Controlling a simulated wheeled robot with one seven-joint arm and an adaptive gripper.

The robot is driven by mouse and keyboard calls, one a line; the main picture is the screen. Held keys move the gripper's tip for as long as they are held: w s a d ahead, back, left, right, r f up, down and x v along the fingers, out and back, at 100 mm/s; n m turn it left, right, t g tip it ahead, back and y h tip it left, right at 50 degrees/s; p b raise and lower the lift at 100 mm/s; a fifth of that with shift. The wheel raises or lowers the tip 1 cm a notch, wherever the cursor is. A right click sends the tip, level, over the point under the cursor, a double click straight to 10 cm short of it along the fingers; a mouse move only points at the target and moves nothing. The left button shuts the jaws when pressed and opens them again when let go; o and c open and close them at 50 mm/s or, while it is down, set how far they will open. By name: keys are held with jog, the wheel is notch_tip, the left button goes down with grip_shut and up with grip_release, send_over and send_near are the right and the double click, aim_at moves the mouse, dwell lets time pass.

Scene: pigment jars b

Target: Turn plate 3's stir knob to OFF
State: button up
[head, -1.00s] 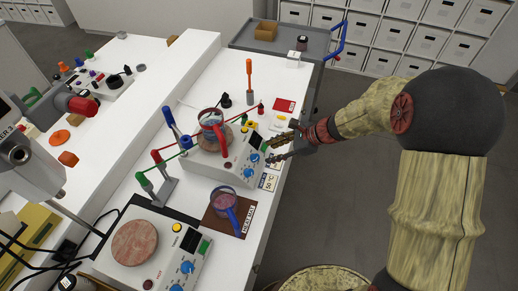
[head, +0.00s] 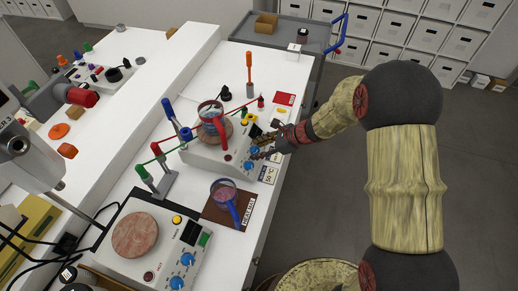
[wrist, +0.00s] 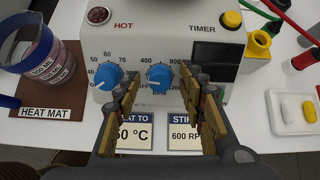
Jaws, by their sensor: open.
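A white hot plate (wrist: 130,45) with a stir knob (wrist: 160,77) and a heat knob (wrist: 108,76), both blue, fills the top of the wrist view. In the head view it is the farther hot plate (head: 193,157), with a beaker on top. I see no plate number on it. My gripper (wrist: 159,88) is open, its fingers on either side of the stir knob, apparently not closed on it. The knob's pale pointer seems to face left; its exact setting is too small to read. In the head view my gripper (head: 262,147) is at the plate's front.
A beaker with a blue handle (wrist: 40,45) stands on the brown heat mat (wrist: 68,95), left of the plate. A second hot plate (head: 160,245) is nearer. Cards (wrist: 184,135) lie before the knobs. A white tray (wrist: 293,112) is at right.

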jog(key=shift+c, duration=0.5)
grip_shut()
jog(key=shift+b, duration=0.4)
jog(key=n+b, duration=0.3)
jog(key=b, duration=0.1)
jog(key=shift+f+n+b, duration=0.2)
jog(key=shift+n+b, duration=0.1)
jog(key=shift+n, duration=0.1)
jog(key=n+b, duration=0.2)
jog(key=b, duration=0.1)
jog(key=shift+n, duration=0.4)
jog(key=shift+r+n+b, duration=0.2)
jog(key=shift+n+b, duration=0.6)
jog(key=shift+b, duration=0.2)
